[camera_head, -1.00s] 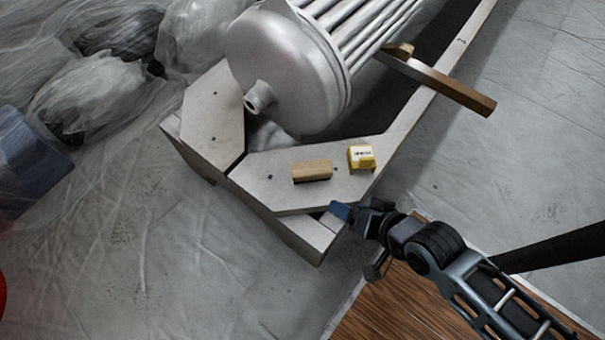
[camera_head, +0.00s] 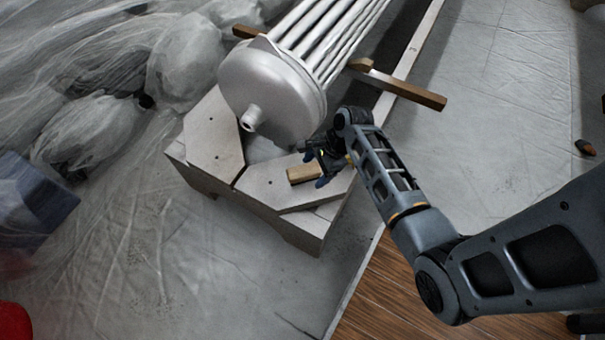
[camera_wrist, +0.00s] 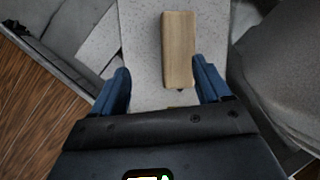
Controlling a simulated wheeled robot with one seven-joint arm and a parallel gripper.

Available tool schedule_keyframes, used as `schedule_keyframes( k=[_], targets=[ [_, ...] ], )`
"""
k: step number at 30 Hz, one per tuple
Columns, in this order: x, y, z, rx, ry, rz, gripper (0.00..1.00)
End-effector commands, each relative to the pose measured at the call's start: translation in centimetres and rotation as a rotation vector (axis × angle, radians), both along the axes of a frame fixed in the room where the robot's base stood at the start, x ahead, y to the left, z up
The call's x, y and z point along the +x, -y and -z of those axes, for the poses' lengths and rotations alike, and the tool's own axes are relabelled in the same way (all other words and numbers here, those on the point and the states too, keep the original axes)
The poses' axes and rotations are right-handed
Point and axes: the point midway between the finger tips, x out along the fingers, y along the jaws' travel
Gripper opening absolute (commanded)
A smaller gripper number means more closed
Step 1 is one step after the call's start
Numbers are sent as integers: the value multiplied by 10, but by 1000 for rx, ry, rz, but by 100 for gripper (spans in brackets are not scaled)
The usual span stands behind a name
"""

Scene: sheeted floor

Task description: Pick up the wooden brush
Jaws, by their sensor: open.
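The wooden brush is a small light-brown block (camera_head: 301,174) lying on the pale wooden stand (camera_head: 212,134). In the wrist view the block (camera_wrist: 179,50) lies lengthwise ahead of my gripper, between the lines of its two blue fingers and nearer the right one. My gripper (camera_wrist: 164,88) is open with nothing between its fingertips. In the head view my gripper (camera_head: 314,169) is over the stand at the block's right end, partly hiding that end. I cannot tell whether a finger touches it.
A grey metal cylinder with tubes (camera_head: 272,92) rests on the stand, close behind the block. A wooden bar (camera_head: 400,90) sticks out to the right. Plastic-wrapped bundles (camera_head: 95,130) lie at left.

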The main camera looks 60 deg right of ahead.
Motion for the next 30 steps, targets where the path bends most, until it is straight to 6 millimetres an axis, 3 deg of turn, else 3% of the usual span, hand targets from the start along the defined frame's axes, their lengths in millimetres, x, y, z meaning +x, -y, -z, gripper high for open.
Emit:
schedule_keyframes(
  k=[3, 8, 20, 30],
  targets=[
    [8, 20, -13, 70, -40, 75, 77],
    [11, 29, -16, 120, -69, 122, 77],
    [23, 19, 15, 122, -71, 124, 77],
    [39, 6, 52, 121, -72, 125, 77]
  ],
)
